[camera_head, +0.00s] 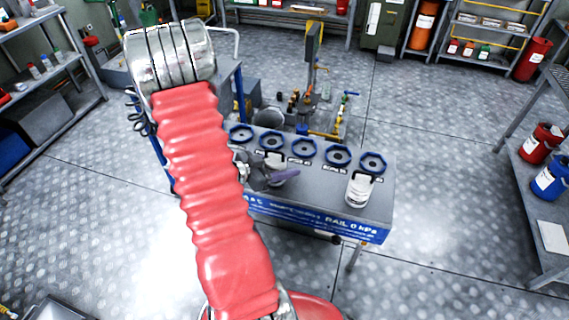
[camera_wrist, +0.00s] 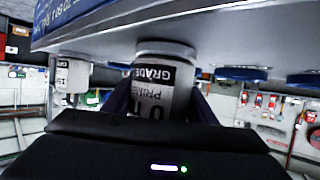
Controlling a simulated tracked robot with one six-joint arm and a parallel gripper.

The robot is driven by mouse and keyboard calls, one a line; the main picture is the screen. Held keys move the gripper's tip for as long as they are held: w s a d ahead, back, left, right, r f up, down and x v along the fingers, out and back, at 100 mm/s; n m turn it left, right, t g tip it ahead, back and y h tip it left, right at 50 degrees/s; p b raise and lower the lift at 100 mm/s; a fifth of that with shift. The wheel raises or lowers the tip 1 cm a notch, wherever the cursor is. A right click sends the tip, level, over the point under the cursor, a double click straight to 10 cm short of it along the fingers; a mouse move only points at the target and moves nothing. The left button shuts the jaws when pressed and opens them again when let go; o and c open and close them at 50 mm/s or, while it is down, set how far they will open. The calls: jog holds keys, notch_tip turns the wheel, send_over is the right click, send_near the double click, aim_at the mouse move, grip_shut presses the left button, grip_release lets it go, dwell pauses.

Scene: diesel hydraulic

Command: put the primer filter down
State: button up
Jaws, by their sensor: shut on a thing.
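The primer filter (camera_wrist: 155,95) is a white cylinder with a black and white label reading "GRADE" and "PRIMER". It fills the middle of the wrist view, where the scene appears upside down. My gripper (camera_wrist: 160,108) is shut on it, with one dark purple finger on each side. In the head view my gripper (camera_head: 272,177) is over the grey bench (camera_head: 325,192), near its front left part, and partly hides the filter. The filter's end is at or very close to the bench surface; I cannot tell whether they touch.
A second white filter (camera_head: 360,189) stands on the bench to the right, with bare surface between. Several blue ring-shaped wheels (camera_head: 304,147) line the back of the bench. A blue sign (camera_head: 330,220) runs along its front. A pump stand (camera_head: 312,100) is behind.

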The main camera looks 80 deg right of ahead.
jog(key=o, duration=1.2)
jog(key=shift+o, duration=0.2)
jog(key=v, duration=1.2)
jog(key=shift+a, duration=0.1)
jog(key=shift+w, duration=0.1)
